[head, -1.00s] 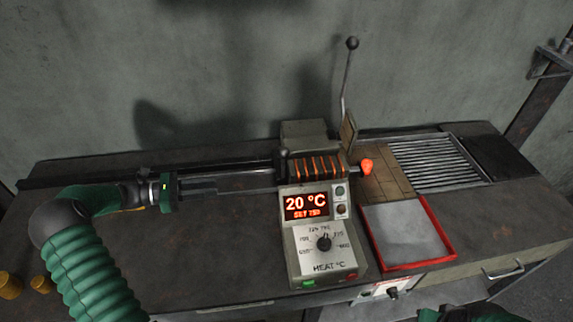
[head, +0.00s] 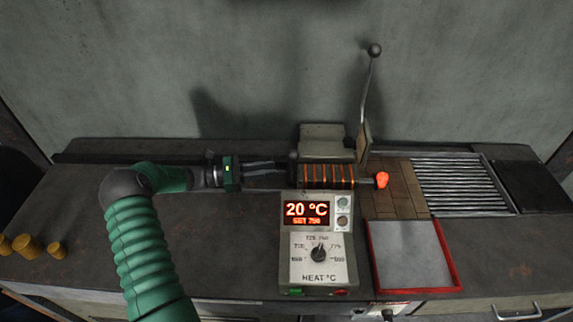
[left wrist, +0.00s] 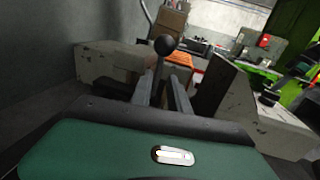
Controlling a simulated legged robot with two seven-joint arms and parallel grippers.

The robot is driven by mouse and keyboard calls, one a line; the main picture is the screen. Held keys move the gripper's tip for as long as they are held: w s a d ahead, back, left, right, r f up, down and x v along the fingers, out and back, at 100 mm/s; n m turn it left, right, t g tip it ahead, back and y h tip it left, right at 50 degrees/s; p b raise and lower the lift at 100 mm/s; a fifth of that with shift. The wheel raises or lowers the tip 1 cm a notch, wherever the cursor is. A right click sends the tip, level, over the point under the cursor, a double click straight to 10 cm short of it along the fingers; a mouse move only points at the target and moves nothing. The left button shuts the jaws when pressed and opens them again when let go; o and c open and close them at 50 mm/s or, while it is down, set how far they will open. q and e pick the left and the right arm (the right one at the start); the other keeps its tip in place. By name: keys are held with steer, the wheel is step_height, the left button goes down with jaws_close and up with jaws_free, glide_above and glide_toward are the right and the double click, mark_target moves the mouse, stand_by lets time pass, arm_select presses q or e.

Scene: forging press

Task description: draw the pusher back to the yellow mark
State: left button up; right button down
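My left gripper (head: 284,168) reaches in from the left, its fingers pointing right at the left end of the heater coil (head: 328,176). A dark block, seemingly the pusher's carriage (head: 292,163), stands at the fingertips. In the left wrist view, a dark ball knob on a thin stem, seemingly the pusher's handle (left wrist: 165,45), shows between the fingers (left wrist: 164,88). The fingers are apart, and I see no clear grip on the stem. I cannot make out the yellow mark in either view. My right gripper is not in view.
A glowing orange end (head: 382,179) sticks out right of the coil. The heater box (head: 318,262) reads 20 °C. A tall ball-topped lever (head: 370,90) stands behind. A red-rimmed tray (head: 455,270) is at the right. Yellow-brown cylinders (head: 28,246) stand far left.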

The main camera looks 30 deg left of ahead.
arm_select(q)
steer(key=x, duration=0.5)
steer(key=shift+w+f+p, duration=0.2)
steer(key=shift+w+p, duration=0.1)
steer(key=shift+w, duration=0.15)
steer(key=shift+d+r, duration=0.15)
steer(key=shift+d, duration=0.25)
jaws_close()
steer(key=shift+a, duration=0.25)
